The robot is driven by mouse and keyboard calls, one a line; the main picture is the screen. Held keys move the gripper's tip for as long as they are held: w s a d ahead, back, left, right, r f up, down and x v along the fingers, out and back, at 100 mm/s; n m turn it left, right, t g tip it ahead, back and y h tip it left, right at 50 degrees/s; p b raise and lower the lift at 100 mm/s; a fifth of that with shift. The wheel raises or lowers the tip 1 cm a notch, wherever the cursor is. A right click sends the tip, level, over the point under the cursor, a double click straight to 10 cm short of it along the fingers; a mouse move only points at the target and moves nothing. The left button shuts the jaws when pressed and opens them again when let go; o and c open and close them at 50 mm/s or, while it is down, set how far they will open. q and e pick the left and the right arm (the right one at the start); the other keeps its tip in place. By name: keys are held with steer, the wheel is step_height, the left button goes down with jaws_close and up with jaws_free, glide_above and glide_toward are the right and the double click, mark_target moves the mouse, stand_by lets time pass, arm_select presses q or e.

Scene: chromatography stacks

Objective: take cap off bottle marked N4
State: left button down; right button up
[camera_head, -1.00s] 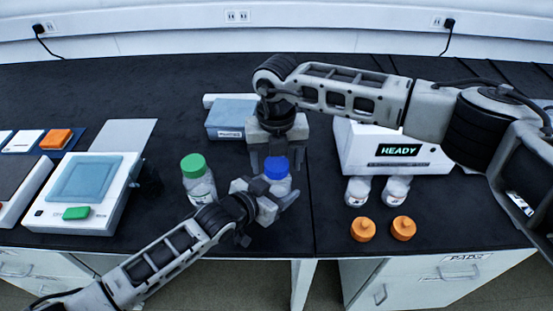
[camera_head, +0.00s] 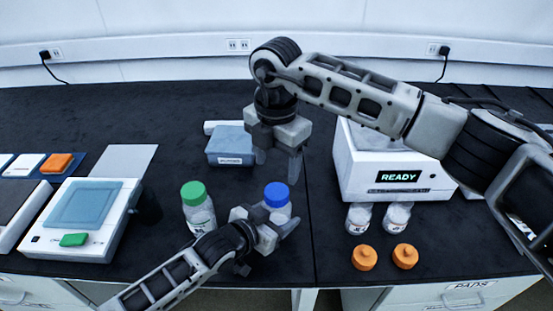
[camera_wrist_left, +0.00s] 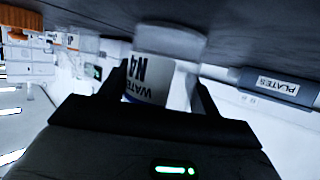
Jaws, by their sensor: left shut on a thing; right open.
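The N4 bottle stands upright on the dark counter with its blue cap (camera_head: 276,195) on top. Its label, reading N4 and WATER (camera_wrist_left: 146,82), shows in the left wrist view, where the picture is upside down. My left gripper (camera_head: 267,224) is shut around the bottle's body, below the cap. In the left wrist view its fingers lie on both sides of the bottle (camera_wrist_left: 170,42). My right gripper (camera_head: 279,166) is open and empty, pointing down just above and behind the blue cap, apart from it as far as I can tell.
A green-capped bottle (camera_head: 197,211) stands close left. A blue box (camera_head: 231,144) lies behind. A white device reading READY (camera_head: 395,178), two clear bottles and two orange caps (camera_head: 364,257) are at the right. A balance-like device (camera_head: 83,205) is at the left.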

mark_target(277, 191)
steer(key=shift+m, duration=0.3)
steer(key=shift+f, duration=3.9)
steer(key=c, duration=1)
steer(key=n, duration=1)
